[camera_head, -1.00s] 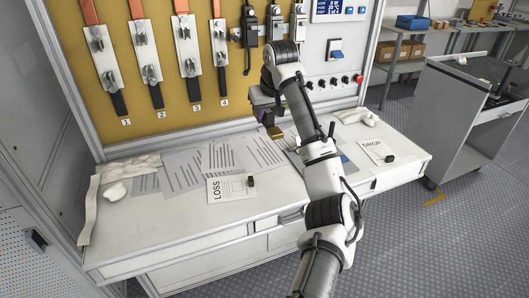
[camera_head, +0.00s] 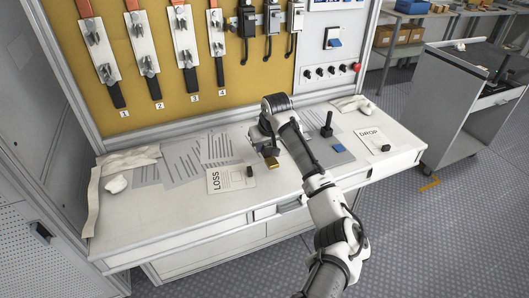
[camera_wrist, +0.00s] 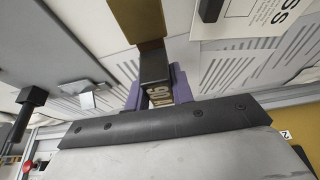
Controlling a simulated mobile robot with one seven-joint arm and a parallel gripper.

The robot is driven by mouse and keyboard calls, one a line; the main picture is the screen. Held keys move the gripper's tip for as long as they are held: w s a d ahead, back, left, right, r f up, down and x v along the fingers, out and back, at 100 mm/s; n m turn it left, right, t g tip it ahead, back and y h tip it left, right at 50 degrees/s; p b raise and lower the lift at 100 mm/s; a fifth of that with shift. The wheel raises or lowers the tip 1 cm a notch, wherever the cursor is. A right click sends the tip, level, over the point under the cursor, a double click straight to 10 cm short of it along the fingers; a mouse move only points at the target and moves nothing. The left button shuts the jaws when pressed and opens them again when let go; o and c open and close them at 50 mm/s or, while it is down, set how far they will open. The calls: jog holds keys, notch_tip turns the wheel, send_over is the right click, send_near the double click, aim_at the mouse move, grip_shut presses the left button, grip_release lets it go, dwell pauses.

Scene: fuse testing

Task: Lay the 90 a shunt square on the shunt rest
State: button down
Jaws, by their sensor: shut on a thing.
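My gripper (camera_head: 266,140) is shut on the 90 A shunt, its purple fingers (camera_wrist: 182,84) on both sides of it. The shunt (camera_wrist: 155,70) has a black body with pale lettering reading "90 A" and a brass end (camera_wrist: 140,22) reaching away from the fingers. In the head view the brass end (camera_head: 271,163) shows below my gripper, above the bench beside the LOSS sheet. I cannot clearly make out the shunt rest. A small grey bracket-like piece (camera_wrist: 78,97) lies left of the shunt in the wrist view; I cannot tell whether it is the rest.
The LOSS sheet (camera_head: 228,181) bears a small black block (camera_head: 250,171). An upright black post (camera_head: 326,131), a blue item (camera_head: 339,148) and the DROP sheet (camera_head: 372,138) are to the right. White cloth (camera_head: 128,160) lies left. The bench front (camera_head: 170,215) is clear.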

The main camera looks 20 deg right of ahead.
aim_at(265, 154)
jog(key=shift+f+p, duration=0.3)
jog(key=shift+f, duration=1.55)
jog(key=shift+f, duration=0.1)
jog(key=shift+f, duration=0.1)
jog(key=c, duration=1.2)
grip_release()
